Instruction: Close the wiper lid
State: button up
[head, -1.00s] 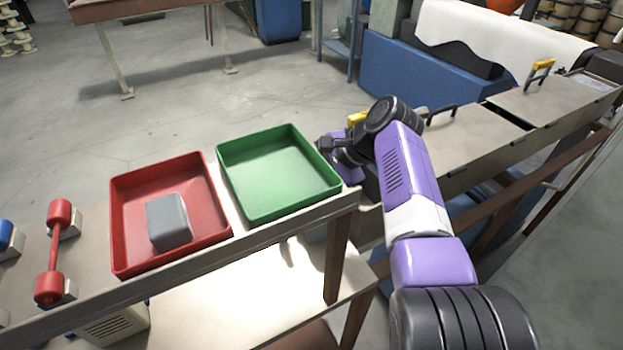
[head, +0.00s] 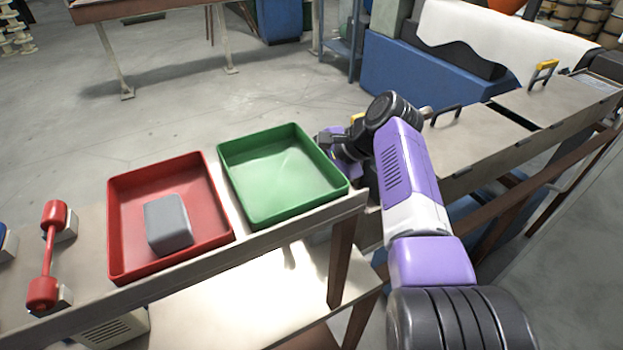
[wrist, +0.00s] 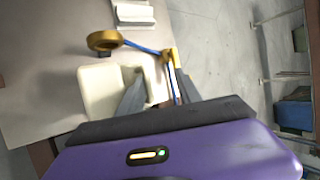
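In the head view my gripper is mostly hidden behind my wrist, just right of the green tray. In the wrist view my gripper (wrist: 157,92) shows two dark fingers spread apart with nothing held between them. A yellow-ended handle (wrist: 170,56) stands close to the right finger; I cannot tell if they touch. A bit of yellow (head: 356,117) shows beside my wrist in the head view. I cannot tell which part is the wiper lid. Flat metal covers, one with a black handle (head: 446,114) and one with a yellow-topped handle (head: 543,72), lie on the long bench at right.
The green tray (head: 336,188) is empty. The red tray (head: 113,225) holds a grey block (head: 168,223). Open floor lies beyond the trays.

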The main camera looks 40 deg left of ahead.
jog(key=shift+d+f, duration=0.15)
jog(key=shift+d, duration=0.1)
dwell(0.8)
jog(key=v, duration=0.7)
jog(key=shift+d+r, duration=0.2)
jog(key=shift+r, duration=0.15)
